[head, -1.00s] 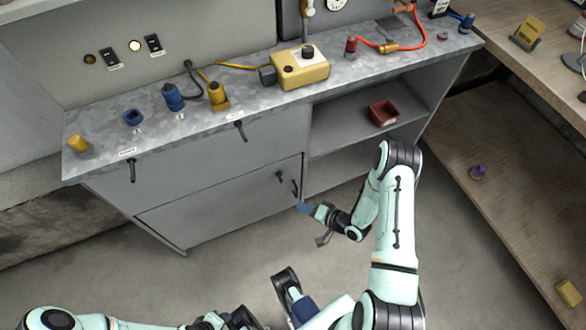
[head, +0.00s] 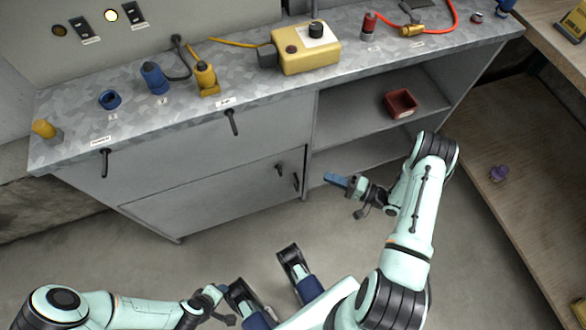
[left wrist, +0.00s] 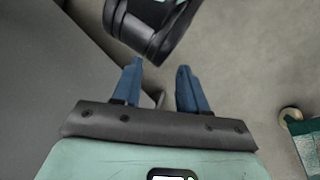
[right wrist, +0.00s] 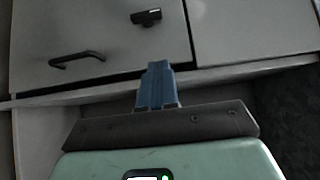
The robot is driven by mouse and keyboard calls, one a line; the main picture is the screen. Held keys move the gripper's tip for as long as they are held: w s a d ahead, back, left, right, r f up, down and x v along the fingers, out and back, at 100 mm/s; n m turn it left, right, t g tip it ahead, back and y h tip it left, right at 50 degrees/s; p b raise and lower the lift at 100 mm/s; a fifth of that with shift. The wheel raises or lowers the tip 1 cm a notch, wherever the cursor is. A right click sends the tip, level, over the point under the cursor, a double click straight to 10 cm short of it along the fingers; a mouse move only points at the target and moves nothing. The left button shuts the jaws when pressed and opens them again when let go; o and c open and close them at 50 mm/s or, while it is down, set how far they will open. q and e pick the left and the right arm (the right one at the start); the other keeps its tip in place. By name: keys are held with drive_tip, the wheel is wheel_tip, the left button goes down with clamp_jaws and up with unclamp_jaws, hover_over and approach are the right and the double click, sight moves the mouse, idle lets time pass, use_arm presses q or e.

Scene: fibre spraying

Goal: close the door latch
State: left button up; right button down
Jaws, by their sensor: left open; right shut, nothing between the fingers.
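The grey cabinet's lower door (head: 215,205) looks flush with the front in the head view. Near its right edge sit a small dark latch (head: 280,170) and, lower right of it, a black bar handle (head: 296,181). The right wrist view shows the latch (right wrist: 146,17) and the handle (right wrist: 77,60) on the door, both ahead of the fingers. My right gripper (head: 330,178) is shut and empty, right of the handle and apart from it, before the open shelves. My left gripper (left wrist: 158,80) is open and empty, low over the floor. How fully the latch is turned is unclear.
The countertop (head: 130,125) holds a yellow box (head: 305,52), connectors and cables. A red bin (head: 400,103) sits on the open shelf. Drawer handles (head: 232,122) stick out above the door. A wooden bench (head: 530,200) stands at right.

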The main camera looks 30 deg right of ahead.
drive_tip(key=b, duration=0.1)
approach(280, 169)
drive_tip(key=w+d+f, duration=0.1)
drive_tip(key=w+d, duration=0.1)
drive_tip(key=w, duration=0.3)
use_arm(q)
drive_tip(key=shift+w+a+f+t, duration=0.15)
drive_tip(key=shift+w+a+f, duration=0.2)
drive_tip(key=shift+w, duration=0.2)
drive_tip(key=shift+w+a+f+t, duration=0.15)
drive_tip(key=shift+w+a+f, duration=0.05)
drive_tip(key=shift+w+f, duration=0.3)
use_arm(e)
drive_tip(key=a, duration=0.2)
drive_tip(key=w+a, duration=0.1)
drive_tip(key=a, duration=0.1)
use_arm(q)
drive_tip(key=shift+r, duration=0.1)
